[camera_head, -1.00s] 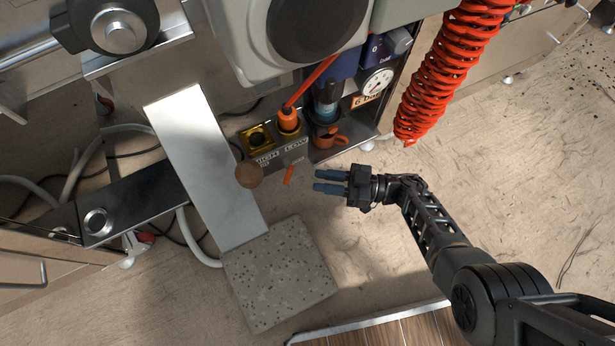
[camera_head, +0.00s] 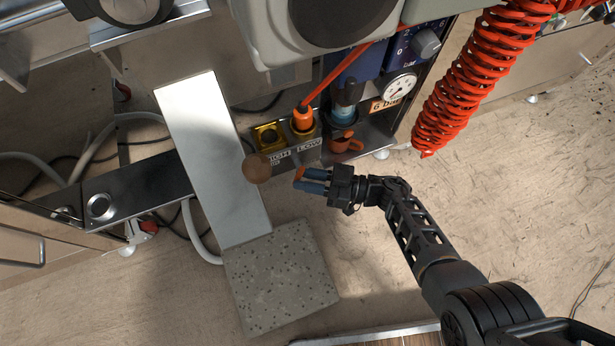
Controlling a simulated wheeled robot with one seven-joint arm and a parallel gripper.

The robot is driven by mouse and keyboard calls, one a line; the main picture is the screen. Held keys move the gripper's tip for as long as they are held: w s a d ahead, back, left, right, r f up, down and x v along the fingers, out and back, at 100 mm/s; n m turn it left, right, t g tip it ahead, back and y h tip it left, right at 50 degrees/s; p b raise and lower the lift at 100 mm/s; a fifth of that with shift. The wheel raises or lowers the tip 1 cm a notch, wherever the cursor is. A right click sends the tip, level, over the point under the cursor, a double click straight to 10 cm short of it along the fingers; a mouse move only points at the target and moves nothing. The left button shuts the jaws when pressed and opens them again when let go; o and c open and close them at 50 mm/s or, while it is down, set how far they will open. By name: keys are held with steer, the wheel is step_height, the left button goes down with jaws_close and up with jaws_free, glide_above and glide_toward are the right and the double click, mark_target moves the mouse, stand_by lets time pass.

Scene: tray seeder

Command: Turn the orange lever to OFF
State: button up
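The orange lever (camera_head: 299,173) is a small orange piece low on the front of the machine, below the HIGH and LOW labels. Only a short part shows, at the tips of my gripper's fingers; the rest is hidden. My gripper (camera_head: 306,181) comes in from the right with two blue fingers pointing left. The fingers look apart, as before. The upper fingertip overlaps the lever in this view; I cannot tell whether they touch. No OFF mark is readable.
An orange plug (camera_head: 303,118) sits in a brass socket beside an empty one (camera_head: 268,136). An orange cup-shaped part (camera_head: 345,142) lies right of them. A round brown knob (camera_head: 257,168) is left of my fingertips. A red coiled hose (camera_head: 470,85) hangs above my arm.

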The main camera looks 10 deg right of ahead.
jaws_close()
steer(key=h+p, duration=0.1)
steer(key=p, duration=0.2)
steer(key=d+n+h+p, duration=0.1)
steer(key=p, duration=0.2)
steer(key=shift+w+r+n+h, duration=0.1)
steer(key=shift+r+n+h, duration=0.15)
steer(key=shift+n+h, duration=0.05)
jaws_free()
